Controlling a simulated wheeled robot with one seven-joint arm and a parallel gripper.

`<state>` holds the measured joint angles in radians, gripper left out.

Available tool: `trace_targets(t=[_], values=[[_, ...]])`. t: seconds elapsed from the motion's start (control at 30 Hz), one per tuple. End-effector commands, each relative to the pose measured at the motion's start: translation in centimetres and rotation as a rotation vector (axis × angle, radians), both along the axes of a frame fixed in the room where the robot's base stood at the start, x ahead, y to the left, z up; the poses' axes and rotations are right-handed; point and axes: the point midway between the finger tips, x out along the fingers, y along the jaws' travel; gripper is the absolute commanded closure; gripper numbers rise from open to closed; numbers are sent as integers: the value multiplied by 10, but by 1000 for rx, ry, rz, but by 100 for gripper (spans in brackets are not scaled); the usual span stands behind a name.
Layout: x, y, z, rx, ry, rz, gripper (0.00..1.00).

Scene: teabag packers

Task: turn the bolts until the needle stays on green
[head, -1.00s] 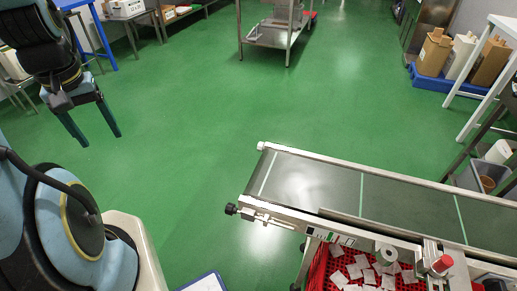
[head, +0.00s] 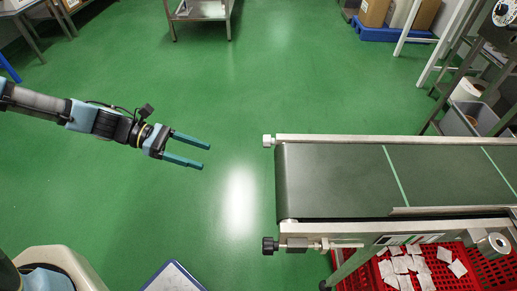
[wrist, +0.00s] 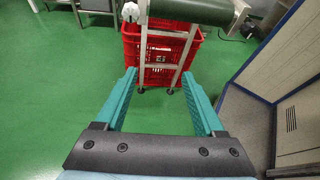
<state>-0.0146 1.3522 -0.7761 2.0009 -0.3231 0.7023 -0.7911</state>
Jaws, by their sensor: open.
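The conveyor (head: 335,180) ends at the middle right of the head view. A dark bolt knob (head: 269,246) sticks out at the near corner of its end, and a pale bolt knob (head: 268,141) at the far corner. My gripper (head: 204,157) is open and empty, left of the conveyor end and apart from both knobs. It points right. In the wrist view, my gripper (wrist: 159,73) has the conveyor's end roller (wrist: 190,10) ahead of it. A round dial (head: 506,12) is cut off at the top right of the head view; its needle cannot be read.
A red crate (head: 485,270) with white teabags stands below the conveyor's near side. A white-and-blue board (head: 173,277) is at the bottom. A metal cart (head: 202,9) stands at the back. Green floor is clear around my gripper.

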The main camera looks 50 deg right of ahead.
Motion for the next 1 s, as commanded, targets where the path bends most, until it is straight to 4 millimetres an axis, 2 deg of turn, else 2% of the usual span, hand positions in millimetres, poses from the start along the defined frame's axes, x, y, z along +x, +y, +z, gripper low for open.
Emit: trace_targets(t=[0.03,0.1,0.23,0.53,1.0], values=[[-7,-16,-10,-13,81,31,29],[-13,-35,-10,-21,180,68,29],[-18,-59,-7,-31,319,118,29],[-28,-80,-2,-38,414,147,29],[-92,-127,-2,-37,411,145,29]])
